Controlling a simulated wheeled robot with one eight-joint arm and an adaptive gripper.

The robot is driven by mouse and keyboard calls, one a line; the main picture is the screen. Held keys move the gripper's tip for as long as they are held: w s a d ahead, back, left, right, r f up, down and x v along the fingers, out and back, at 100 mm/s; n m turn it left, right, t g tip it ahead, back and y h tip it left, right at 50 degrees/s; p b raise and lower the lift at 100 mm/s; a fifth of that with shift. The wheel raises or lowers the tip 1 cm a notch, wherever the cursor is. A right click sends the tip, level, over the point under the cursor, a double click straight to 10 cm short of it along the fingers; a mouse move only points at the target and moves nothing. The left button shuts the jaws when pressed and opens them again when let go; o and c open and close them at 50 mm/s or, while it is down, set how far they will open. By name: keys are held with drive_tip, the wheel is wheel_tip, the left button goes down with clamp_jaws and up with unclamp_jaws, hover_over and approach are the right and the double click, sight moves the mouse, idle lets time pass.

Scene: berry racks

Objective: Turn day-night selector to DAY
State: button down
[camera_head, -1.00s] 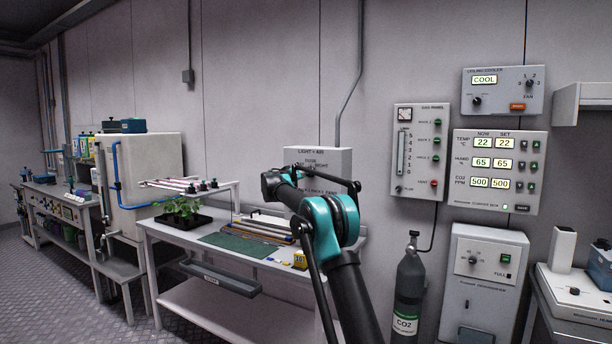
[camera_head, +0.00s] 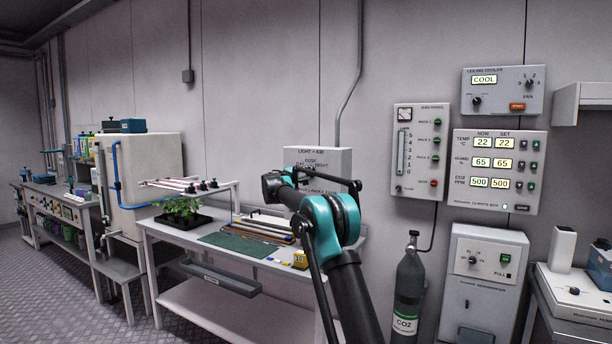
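A pale wall box labelled "LIGHT + AIR" (camera_head: 318,155) is mounted above the back right of the white bench. Small dark lettering shows on its front, and part of it seems to read "NIGHT". My black and teal arm reaches up from the bottom and covers the lower part of the box. The day-night selector itself cannot be made out, nor its setting. My gripper (camera_head: 272,186) is at the arm's far end, in front of the box's lower left. Its fingers are hidden or too small to tell apart, and I cannot tell whether it touches the box.
The white bench (camera_head: 190,240) holds a tray of seedlings (camera_head: 180,212), a green mat (camera_head: 236,244) and small coloured items. A gas panel (camera_head: 421,150), climate box (camera_head: 499,203) and cooler panel (camera_head: 503,90) hang to the right. A CO2 cylinder (camera_head: 409,290) stands below them.

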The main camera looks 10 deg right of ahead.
drive_tip(key=shift+a+n, duration=0.1)
drive_tip(key=shift+n, duration=0.3)
drive_tip(key=c, duration=1.2)
unclamp_jaws()
drive_tip(key=v, duration=1.2)
drive_tip(key=shift+s, duration=0.1)
